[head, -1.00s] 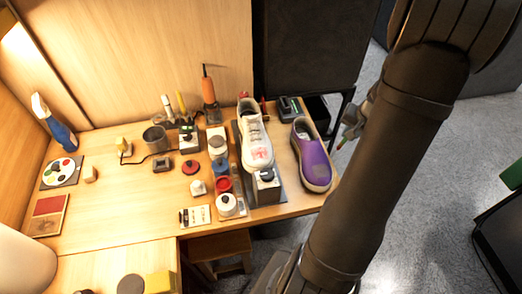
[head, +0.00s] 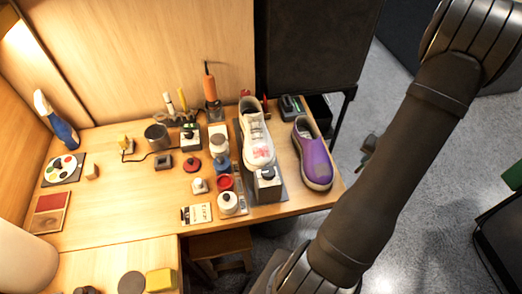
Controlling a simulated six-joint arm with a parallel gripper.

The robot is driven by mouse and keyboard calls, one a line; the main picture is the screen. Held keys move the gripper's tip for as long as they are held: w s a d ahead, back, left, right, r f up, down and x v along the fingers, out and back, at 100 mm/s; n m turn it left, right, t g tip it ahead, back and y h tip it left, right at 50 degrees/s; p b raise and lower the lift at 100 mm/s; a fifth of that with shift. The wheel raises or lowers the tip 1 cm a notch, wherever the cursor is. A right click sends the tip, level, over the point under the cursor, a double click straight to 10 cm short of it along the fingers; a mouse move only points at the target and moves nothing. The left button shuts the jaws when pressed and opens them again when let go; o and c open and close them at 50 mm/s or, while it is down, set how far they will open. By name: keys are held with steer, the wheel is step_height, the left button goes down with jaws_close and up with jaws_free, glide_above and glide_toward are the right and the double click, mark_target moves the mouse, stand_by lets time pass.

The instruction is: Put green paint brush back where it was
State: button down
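My arm crosses the right side of the head view. A small part of my gripper (head: 369,147) pokes out from behind the arm, over the floor to the right of the table. Its fingers are mostly hidden, so I cannot tell whether it is open or holds anything. I cannot make out the green paint brush for certain.
A white sneaker (head: 256,140) rests on a stand, with a purple shoe (head: 314,158) to its right near the table edge. Paint jars, including a white one (head: 228,203), stand left of it. A palette (head: 75,161) lies far left. The table's (head: 130,205) left middle is clear.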

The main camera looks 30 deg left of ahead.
steer(key=w+a+r+n+g, duration=0.1)
steer(key=w+a+r+n, duration=0.3)
steer(key=a, duration=0.5)
steer(key=w+a+r+n, duration=0.1)
steer(key=w+a+r, duration=0.3)
steer(key=a, duration=0.6)
steer(key=s+a+r+n+g, duration=0.1)
steer(key=s+a+r+n, duration=0.15)
steer(key=a+r, duration=0.5)
steer(key=s+a+r+n, duration=0.2)
steer(key=s+a+r, duration=0.15)
steer(key=a, duration=0.75)
steer(key=s+a+n, duration=0.4)
steer(key=s+a, duration=1.1)
steer(key=s, duration=0.4)
steer(key=s+a+f+n+h, duration=0.1)
steer(key=s+a+n, duration=0.15)
steer(key=s, duration=0.85)
steer(key=s+a+f+n, duration=0.1)
steer(key=s+a+n, duration=0.15)
steer(key=s, duration=0.85)
steer(key=w+a+f, duration=0.1)
steer(key=w+a, duration=1.3)
step_height(320, 180, down, 6)
steer(key=shift+w+f+m, duration=0.15)
steer(key=shift+m, duration=0.2)
